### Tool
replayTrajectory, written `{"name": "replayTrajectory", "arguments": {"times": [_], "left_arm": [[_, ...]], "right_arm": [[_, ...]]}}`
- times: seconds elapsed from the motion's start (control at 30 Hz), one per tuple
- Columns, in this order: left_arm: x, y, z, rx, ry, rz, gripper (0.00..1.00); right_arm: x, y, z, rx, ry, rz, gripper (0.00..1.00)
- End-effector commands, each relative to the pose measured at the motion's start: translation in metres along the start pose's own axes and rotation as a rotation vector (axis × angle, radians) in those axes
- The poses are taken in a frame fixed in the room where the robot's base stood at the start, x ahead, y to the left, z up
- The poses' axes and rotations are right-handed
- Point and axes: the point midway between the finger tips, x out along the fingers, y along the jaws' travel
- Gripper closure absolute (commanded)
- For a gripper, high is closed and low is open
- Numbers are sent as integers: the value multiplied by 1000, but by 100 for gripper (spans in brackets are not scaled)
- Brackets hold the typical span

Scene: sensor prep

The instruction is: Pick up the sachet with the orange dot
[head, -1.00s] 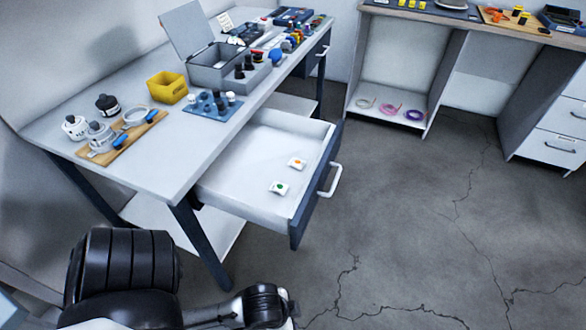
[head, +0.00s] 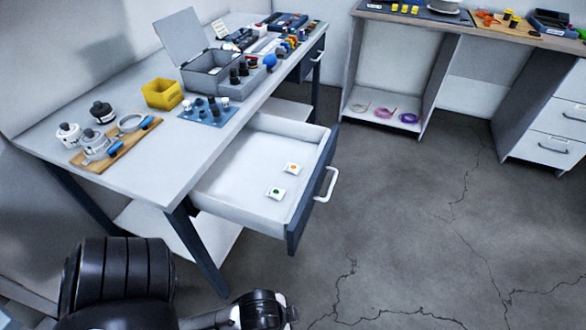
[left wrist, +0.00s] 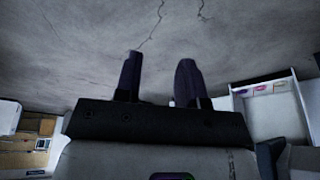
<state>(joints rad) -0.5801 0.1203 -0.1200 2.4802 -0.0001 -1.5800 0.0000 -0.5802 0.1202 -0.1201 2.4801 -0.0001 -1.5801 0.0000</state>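The sachet with the orange dot (head: 291,168) is small and white and lies flat in the open drawer (head: 240,193). A similar sachet with a green dot (head: 276,193) lies in the same drawer, a little nearer to me and apart from it. My left gripper (left wrist: 158,75) shows in the left wrist view, with its two dark fingers apart and nothing seen between them. It is away from both sachets, with the floor behind its fingers. In the head view, part of my left arm shows at the bottom, but its fingers are not visible. My right gripper is in neither view.
The drawer hangs out from the white table (head: 150,185), its handle (head: 328,184) facing right. On the table are a wooden board (head: 115,143) with jars, a yellow bin (head: 162,93) and a grey open case (head: 210,70). The floor right of the drawer is clear.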

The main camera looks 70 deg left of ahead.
Motion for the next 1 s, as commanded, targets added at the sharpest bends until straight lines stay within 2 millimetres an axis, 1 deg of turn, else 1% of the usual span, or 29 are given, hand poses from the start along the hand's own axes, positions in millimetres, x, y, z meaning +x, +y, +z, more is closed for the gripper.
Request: {"name": "replayTrajectory", "arguments": {"times": [0.03, 0.07, 0.4, 0.43, 0.67, 0.77, 0.83, 0.97, 1.0], "left_arm": [[0, 0, 0, 0, 0, 0, 62], [0, 0, 0, 0, 0, 0, 60], [0, 0, 0, 0, 0, 0, 27], [0, 0, 0, 0, 0, 0, 26], [-2, 0, -1, -1, 0, 1, 26], [-13, 0, -4, -1, 0, 1, 26], [-29, -1, -9, -1, 0, 1, 26], [-69, -2, -22, -1, 0, 1, 26], [-82, -3, -26, 0, 0, 0, 26]], "right_arm": [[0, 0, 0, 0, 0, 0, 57], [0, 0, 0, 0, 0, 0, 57], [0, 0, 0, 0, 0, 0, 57], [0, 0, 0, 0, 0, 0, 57], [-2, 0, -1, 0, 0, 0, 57], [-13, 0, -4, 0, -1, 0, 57], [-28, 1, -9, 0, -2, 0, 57], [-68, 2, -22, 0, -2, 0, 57], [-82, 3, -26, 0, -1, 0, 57]]}}
